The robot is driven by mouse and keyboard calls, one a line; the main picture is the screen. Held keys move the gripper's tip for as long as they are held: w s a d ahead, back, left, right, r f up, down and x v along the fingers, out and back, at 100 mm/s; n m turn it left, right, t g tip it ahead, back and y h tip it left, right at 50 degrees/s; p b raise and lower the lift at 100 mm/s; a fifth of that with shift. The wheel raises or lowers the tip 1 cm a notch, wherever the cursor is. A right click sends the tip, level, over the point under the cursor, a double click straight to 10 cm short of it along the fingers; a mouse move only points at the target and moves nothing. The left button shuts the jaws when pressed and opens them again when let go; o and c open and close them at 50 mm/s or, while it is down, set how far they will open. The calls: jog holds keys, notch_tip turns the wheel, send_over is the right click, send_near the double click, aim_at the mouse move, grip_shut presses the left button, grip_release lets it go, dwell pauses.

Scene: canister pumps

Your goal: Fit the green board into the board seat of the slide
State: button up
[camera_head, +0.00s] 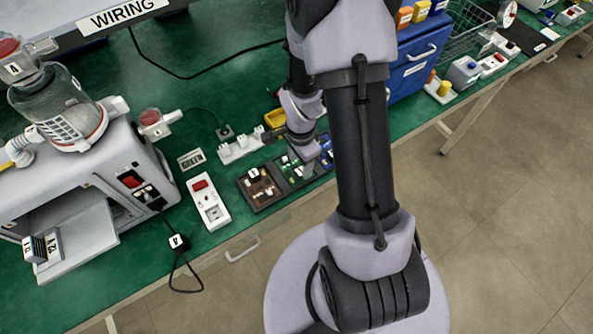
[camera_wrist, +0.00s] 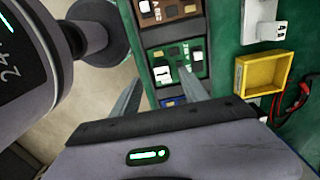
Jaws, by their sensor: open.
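The green board (camera_wrist: 188,62) lies in the middle compartment of a dark tray (camera_head: 247,202), between a brown board and a blue board. In the head view the green board (camera_head: 286,161) is partly hidden by my arm. My gripper (camera_wrist: 161,76) is open above the tray, its two fingers spread on either side of the green board's near part. I cannot tell whether they touch it. A pale machine stands at left with a flat part sticking out of its front (camera_head: 85,238), possibly the slide. Its board seat cannot be made out.
The brown board (camera_head: 262,187) and the blue board (camera_head: 327,148) sit close beside the green one. A yellow open box (camera_wrist: 240,76) stands near the tray. A blue case (camera_head: 415,65) stands at right.

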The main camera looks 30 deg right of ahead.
aim_at(300, 171)
jog(key=f, duration=0.1)
jog(key=f+b, duration=0.1)
jog(key=f, duration=0.2)
jog(key=shift+w+d+f, duration=0.15)
jog(key=shift+d+f, duration=0.1)
jog(key=shift+r, duration=0.1)
grip_shut()
